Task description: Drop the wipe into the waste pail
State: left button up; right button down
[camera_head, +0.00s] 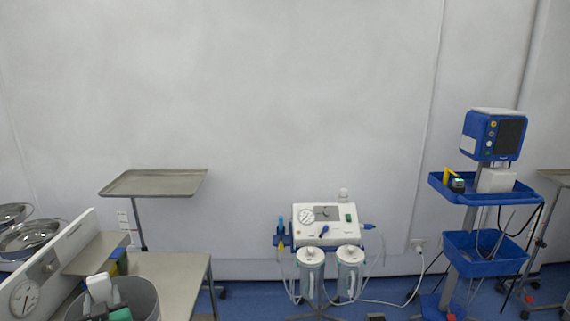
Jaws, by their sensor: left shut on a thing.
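The grey round waste pail (145,297) stands at the lower left, its open rim facing up and its lower part cut off by the frame's bottom edge. My left gripper (103,299), white with dark parts, is over the pail's opening and looks shut. A small green piece (121,314), which looks like the wipe, shows at its lower end. The gripper hides most of the wipe, and the frame edge cuts it off. I cannot tell how deep it hangs relative to the rim. My right gripper is not in view.
A metal table (185,278) stands behind the pail, with a white gauge panel (45,265) and steel bowls (30,238) to the left. Further back are a tray stand (155,183), a suction unit (327,225) and a blue monitor cart (485,255). Blue floor lies between.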

pick_arm(q)
jog(key=o, duration=1)
jog(key=shift+c, duration=0.2)
jog(key=shift+s+d, duration=0.1)
jog(key=b+v, duration=0.3)
jog(key=v, duration=1)
jog(key=shift+s+d+b, duration=0.15)
jog(key=shift+s+b, duration=0.1)
jog(key=shift+b, duration=0.05)
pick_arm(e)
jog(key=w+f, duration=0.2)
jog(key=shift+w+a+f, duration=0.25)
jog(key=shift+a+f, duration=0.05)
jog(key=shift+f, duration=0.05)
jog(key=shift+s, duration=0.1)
